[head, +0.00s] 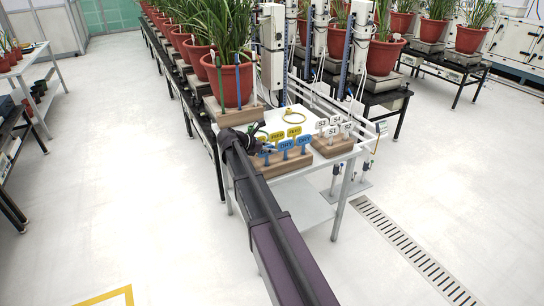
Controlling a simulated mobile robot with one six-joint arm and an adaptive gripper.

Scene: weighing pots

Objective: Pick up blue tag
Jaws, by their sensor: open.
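Blue tags (304,141) marked "DRY" stand upright in a wooden block (290,163) on the white side table. Another blue "DRY" tag (286,146) stands just left of it, and a third blue piece shows partly beside my gripper. Yellow tags (294,132) stand in the row behind. My gripper (268,148) is at the left end of the block, close to the leftmost blue tag. It is open. It is small and dark in the head view, so I cannot tell whether its fingers touch or surround a tag.
A second wooden block (332,146) with white tags (333,131) stands to the right. A red pot (233,84) with a tall plant stands behind my gripper. Metal posts rise behind the table.

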